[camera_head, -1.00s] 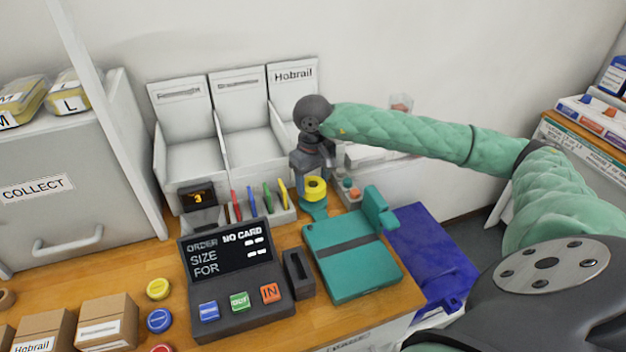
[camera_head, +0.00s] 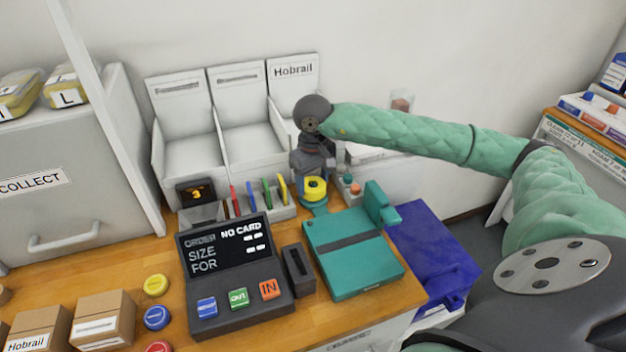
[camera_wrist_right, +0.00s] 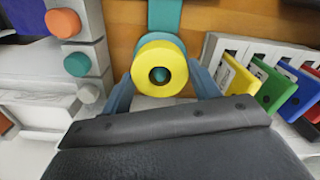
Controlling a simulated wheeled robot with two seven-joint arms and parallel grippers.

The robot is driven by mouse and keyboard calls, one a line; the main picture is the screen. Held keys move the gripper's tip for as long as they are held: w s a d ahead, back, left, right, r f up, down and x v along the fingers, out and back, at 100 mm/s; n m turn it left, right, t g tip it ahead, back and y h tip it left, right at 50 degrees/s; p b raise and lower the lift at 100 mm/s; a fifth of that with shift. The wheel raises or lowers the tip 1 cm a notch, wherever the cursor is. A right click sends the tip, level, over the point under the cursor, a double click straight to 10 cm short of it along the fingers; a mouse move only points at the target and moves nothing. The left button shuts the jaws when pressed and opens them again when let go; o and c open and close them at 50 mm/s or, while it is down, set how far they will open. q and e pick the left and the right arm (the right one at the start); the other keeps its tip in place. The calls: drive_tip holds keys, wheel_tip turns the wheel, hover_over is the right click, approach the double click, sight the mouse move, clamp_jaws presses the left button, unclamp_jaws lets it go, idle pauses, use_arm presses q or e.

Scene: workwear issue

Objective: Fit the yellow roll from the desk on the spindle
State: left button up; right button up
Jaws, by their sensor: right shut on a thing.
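The yellow roll (camera_head: 314,189) is upright over the teal spindle stand (camera_head: 318,208) at the back of the desk, right of the coloured cards. In the right wrist view the roll (camera_wrist_right: 160,54) shows its round hole, with the teal spindle tip (camera_wrist_right: 159,74) inside it. Whether the roll rests on the stand's base or is a little above it, I cannot tell. My right gripper (camera_wrist_right: 163,85) is shut on the roll, one finger on each side, pointing down. My left gripper is not in view.
A teal case (camera_head: 350,255) lies to the front right of the roll. The coloured cards (camera_head: 262,192) stand close on its left. An order screen (camera_head: 227,245) is in front. White bins (camera_head: 250,145) stand behind, and a blue bin (camera_head: 430,245) is lower right.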

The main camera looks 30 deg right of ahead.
drive_tip(key=shift+f+b, duration=0.45)
drive_tip(key=shift+f, duration=0.05)
idle(0.5)
drive_tip(key=o, duration=1.1)
drive_tip(key=shift+r, duration=0.15)
drive_tip(key=shift+r+p, duration=0.45)
drive_tip(key=shift+r, duration=3.95)
